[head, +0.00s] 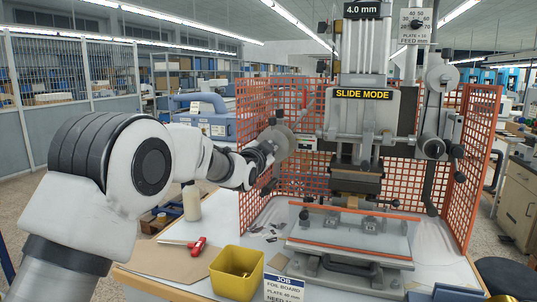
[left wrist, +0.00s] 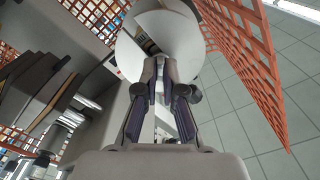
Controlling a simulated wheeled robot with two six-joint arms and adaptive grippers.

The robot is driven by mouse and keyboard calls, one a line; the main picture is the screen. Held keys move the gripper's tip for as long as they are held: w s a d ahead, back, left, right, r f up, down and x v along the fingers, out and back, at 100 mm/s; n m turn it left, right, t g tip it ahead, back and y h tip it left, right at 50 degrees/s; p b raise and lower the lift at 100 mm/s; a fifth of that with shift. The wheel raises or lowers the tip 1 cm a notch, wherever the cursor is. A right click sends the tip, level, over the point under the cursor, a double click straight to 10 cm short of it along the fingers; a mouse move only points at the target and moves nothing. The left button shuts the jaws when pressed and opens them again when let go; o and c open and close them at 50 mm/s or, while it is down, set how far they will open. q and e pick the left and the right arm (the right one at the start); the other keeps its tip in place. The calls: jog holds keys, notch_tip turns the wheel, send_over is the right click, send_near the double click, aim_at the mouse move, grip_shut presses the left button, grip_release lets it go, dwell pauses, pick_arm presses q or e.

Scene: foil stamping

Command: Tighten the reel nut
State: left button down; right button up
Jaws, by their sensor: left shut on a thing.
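The foil reel's pale round disc (head: 283,141) is at the left side of the stamping press (head: 362,110), by the orange mesh guard. My left arm reaches in from the left, and my left gripper (head: 268,150) is at the disc's hub. In the left wrist view, the white disc (left wrist: 127,55) lies straight beyond the fingers of my left gripper (left wrist: 164,78). The fingers are close together and shut on the reel nut at the disc's middle. The nut itself is hidden between the fingertips, so its seating cannot be told. My right gripper is not in view.
Orange mesh guards (head: 481,140) stand around the press; one also shows close right of the fingers in the left wrist view (left wrist: 250,60). On the table are a yellow bin (head: 236,285), a red-handled tool (head: 198,246), a white bottle (head: 191,203) and a job card (head: 284,288).

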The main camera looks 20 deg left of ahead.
pick_arm(q)
jog(key=shift+r+m+b, duration=0.15)
jog(key=shift+m+b, duration=0.8)
jog(key=shift+m, duration=1.2)
jog(key=shift+r+m+b, duration=0.1)
jog(key=shift+m+b, duration=0.8)
jog(key=shift+m, duration=1.25)
jog(key=c, duration=1.3)
grip_release()
jog(key=s, duration=1.1)
jog(key=shift+s+a+f, duration=0.15)
jog(key=shift+s+f, duration=0.15)
jog(key=shift+s, duration=0.1)
